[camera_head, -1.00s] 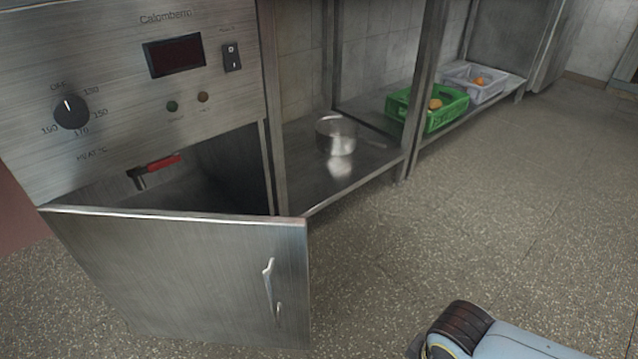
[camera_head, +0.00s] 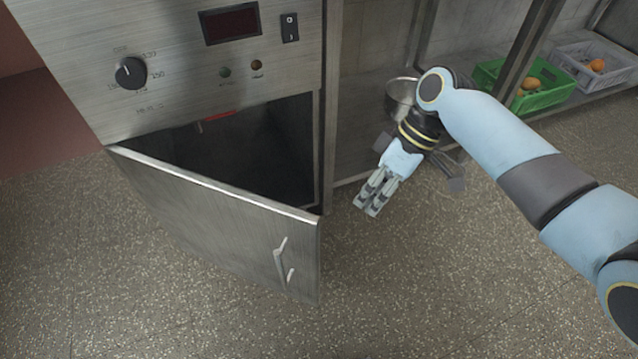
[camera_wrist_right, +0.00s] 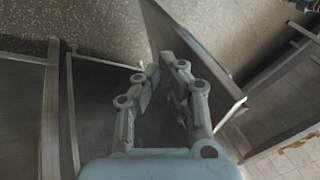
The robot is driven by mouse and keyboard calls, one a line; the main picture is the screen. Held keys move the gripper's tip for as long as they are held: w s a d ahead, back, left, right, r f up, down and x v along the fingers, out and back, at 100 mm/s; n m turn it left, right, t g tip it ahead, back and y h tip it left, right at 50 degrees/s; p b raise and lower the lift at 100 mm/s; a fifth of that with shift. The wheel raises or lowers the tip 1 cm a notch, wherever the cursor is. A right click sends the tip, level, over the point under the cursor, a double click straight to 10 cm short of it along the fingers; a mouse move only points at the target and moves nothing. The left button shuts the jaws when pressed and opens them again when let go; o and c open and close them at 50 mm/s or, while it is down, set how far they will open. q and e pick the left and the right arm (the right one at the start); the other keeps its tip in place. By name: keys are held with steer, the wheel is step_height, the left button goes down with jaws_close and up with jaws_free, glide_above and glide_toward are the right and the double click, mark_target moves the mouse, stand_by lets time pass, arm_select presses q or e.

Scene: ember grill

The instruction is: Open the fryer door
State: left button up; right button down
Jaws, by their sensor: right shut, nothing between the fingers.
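The fryer door (camera_head: 215,215) is a brushed steel panel, hinged at the left and standing partly open in the head view. Its pale handle (camera_head: 284,262) is on the outer face near the free edge. The dark fryer cavity (camera_head: 250,150) shows behind it, with a red-handled valve (camera_head: 215,120) at the top. My right gripper (camera_head: 367,208) points down, to the right of the door's free edge, with its fingers shut and empty. In the right wrist view the right gripper (camera_wrist_right: 163,62) overlaps a steel panel that looks like the door (camera_wrist_right: 205,70); contact cannot be told. My left gripper is out of view.
The fryer's control panel (camera_head: 130,73) is above the opening. To the right, a low shelf holds a steel pot (camera_head: 401,92), partly behind my right arm, a green crate (camera_head: 545,95) and a grey crate (camera_head: 615,62). The floor (camera_head: 420,300) in front is clear.

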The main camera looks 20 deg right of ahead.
steer(key=w+a+r+n+y+p, duration=0.25)
steer(key=w+r, duration=0.25)
steer(key=r, duration=0.5)
arm_select(q)
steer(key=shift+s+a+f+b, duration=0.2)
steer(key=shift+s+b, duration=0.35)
steer(key=shift+b, duration=0.05)
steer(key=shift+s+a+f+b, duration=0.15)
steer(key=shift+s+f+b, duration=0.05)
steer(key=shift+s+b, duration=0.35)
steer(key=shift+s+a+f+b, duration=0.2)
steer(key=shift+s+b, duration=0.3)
steer(key=shift+b, duration=0.15)
arm_select(e)
steer(key=s+a+f, duration=0.3)
steer(key=a+f, duration=0.4)
steer(key=shift+s+a+f+g+h, duration=0.3)
steer(key=shift+s+a+f+h, duration=0.05)
steer(key=shift+s+a, duration=0.05)
steer(key=shift+n, duration=0.25)
